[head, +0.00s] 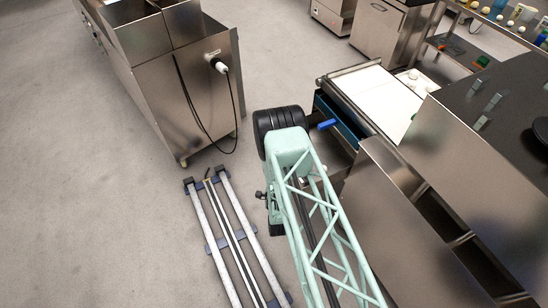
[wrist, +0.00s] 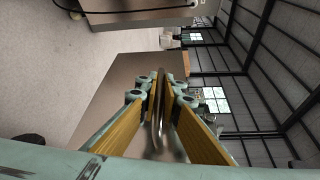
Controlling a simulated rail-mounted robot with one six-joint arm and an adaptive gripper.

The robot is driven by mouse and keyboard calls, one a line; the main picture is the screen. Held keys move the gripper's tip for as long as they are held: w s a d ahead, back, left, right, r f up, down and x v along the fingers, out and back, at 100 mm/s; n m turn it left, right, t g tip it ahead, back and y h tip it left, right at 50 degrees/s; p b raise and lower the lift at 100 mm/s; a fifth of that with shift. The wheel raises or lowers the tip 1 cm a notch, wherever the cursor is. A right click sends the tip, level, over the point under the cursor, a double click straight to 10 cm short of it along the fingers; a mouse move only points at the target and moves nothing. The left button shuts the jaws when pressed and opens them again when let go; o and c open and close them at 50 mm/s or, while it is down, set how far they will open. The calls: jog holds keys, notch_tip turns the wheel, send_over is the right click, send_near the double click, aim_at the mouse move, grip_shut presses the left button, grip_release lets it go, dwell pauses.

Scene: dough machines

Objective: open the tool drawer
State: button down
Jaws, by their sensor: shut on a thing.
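My gripper (wrist: 163,88) shows in the wrist view, its two yellow-padded fingers closed on a thin, shiny metal handle (wrist: 159,125) that runs between them. A plain metal panel (wrist: 112,88) lies just beyond the fingers on the left. In the head view my mint-green arm and its black joint hide the gripper and the handle. A dark blue drawer-like part (head: 341,121) shows below a white-topped bench, right of the black joint. A bright blue piece (head: 327,124) sticks out there; I cannot tell what it belongs to. How far the drawer is open cannot be told.
A steel machine (head: 185,90) with a plug and hanging cable stands left of my arm. A steel cabinet (head: 440,190) stands close on the right. The white bench top (head: 375,98) lies beyond. Floor at the far left is clear.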

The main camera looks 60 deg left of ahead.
jog(key=c, duration=3.1)
grip_release()
jog(key=shift+s+d, duration=0.1)
jog(key=shift+d, duration=0.05)
jog(key=v, duration=1.1)
jog(key=shift+s+d, duration=0.15)
jog(key=shift+d, duration=0.1)
